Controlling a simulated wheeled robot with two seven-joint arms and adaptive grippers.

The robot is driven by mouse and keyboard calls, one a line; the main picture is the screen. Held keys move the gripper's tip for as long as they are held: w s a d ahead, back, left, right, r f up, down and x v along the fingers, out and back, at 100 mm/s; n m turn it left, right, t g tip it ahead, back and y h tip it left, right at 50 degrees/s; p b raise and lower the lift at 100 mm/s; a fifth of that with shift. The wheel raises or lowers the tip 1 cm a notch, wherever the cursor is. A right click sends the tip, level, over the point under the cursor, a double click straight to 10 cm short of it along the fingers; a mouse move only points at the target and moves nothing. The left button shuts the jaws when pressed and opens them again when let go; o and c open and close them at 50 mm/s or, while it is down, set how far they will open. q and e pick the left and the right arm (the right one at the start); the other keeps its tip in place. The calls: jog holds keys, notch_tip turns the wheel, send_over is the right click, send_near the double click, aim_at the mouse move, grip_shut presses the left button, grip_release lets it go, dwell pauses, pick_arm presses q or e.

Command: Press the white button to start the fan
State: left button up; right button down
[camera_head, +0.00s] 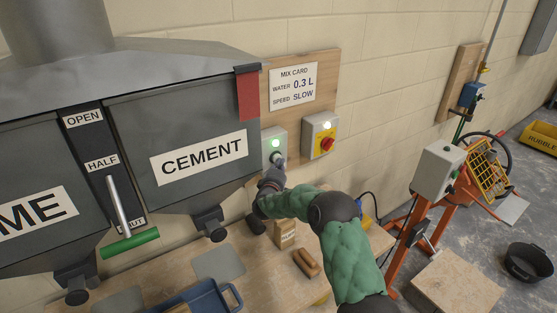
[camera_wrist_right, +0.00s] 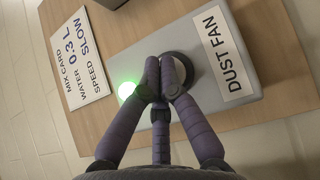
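The grey dust fan box (camera_head: 268,137) is on the wooden wall board; in the wrist view its label reads DUST FAN (camera_wrist_right: 223,54). A green lamp (camera_wrist_right: 126,89) on the box glows. The round button (camera_wrist_right: 186,62) sits beside the lamp, mostly hidden behind my fingertips, with only part of its dark rim showing. My right gripper (camera_wrist_right: 161,78) is shut, its fingers together at the button; it seems to touch it, but I cannot tell whether the button is pushed in. In the head view the right gripper (camera_head: 277,164) is at the box's lower part. My left gripper is not in view.
A second box with a red-and-yellow knob (camera_head: 326,144) and white lamp is right of the fan box. The mix card (camera_head: 293,86) hangs above. The cement hopper (camera_head: 180,130) is close on the left. A workbench (camera_head: 260,285) with a blue tray (camera_head: 200,299) lies below.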

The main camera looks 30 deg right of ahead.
jog(key=s+p, duration=0.1)
jog(key=s, duration=0.5)
jog(key=shift+d, duration=0.2)
dwell(0.4)
